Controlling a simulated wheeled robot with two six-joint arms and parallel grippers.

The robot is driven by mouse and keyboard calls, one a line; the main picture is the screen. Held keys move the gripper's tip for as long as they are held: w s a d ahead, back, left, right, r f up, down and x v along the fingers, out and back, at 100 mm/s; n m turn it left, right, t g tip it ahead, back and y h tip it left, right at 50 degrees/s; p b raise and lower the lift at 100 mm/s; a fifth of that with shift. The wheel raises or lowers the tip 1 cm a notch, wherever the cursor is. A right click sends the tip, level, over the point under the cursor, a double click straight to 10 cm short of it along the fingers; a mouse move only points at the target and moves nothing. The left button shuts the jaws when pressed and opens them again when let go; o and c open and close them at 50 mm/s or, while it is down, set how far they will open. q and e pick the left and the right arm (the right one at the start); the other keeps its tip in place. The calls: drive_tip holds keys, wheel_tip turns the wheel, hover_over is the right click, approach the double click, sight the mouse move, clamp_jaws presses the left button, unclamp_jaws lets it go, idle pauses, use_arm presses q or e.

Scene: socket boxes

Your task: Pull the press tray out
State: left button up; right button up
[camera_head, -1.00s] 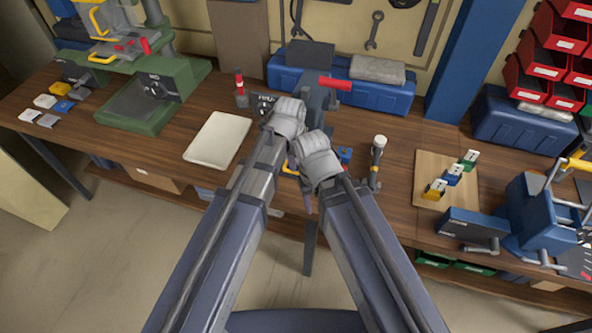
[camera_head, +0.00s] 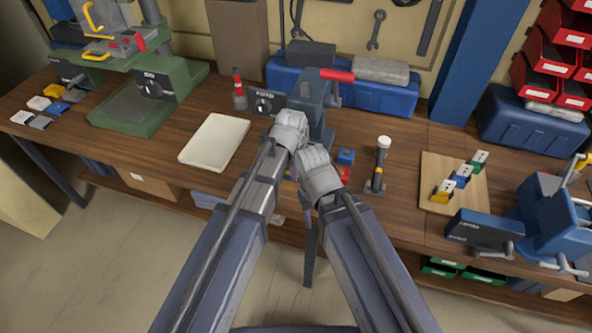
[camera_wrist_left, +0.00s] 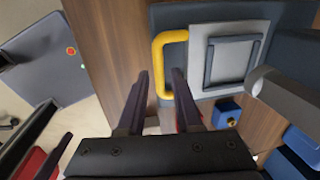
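The press (camera_head: 313,97) with a red lever stands at the middle of the bench, behind my wrists. In the left wrist view, the press tray (camera_wrist_left: 254,35) is a light grey plate with a raised dark square frame, on a dark base. Its yellow handle (camera_wrist_left: 158,65) sticks out on the left side. My left gripper (camera_wrist_left: 162,72) is open; its two dark fingers appear on either side of the handle's bar. I cannot tell whether they touch it. In the head view my wrists hide both grippers' fingers; my right wrist is beside the left one.
A blue block (camera_head: 346,156) and an upright white-topped tool (camera_head: 380,165) stand right of my wrists. A white tray (camera_head: 215,141) lies to the left. A green press (camera_head: 150,97) is at far left, a blue vise (camera_head: 553,225) at far right.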

use_arm(q)
clamp_jaws()
idle(1.1)
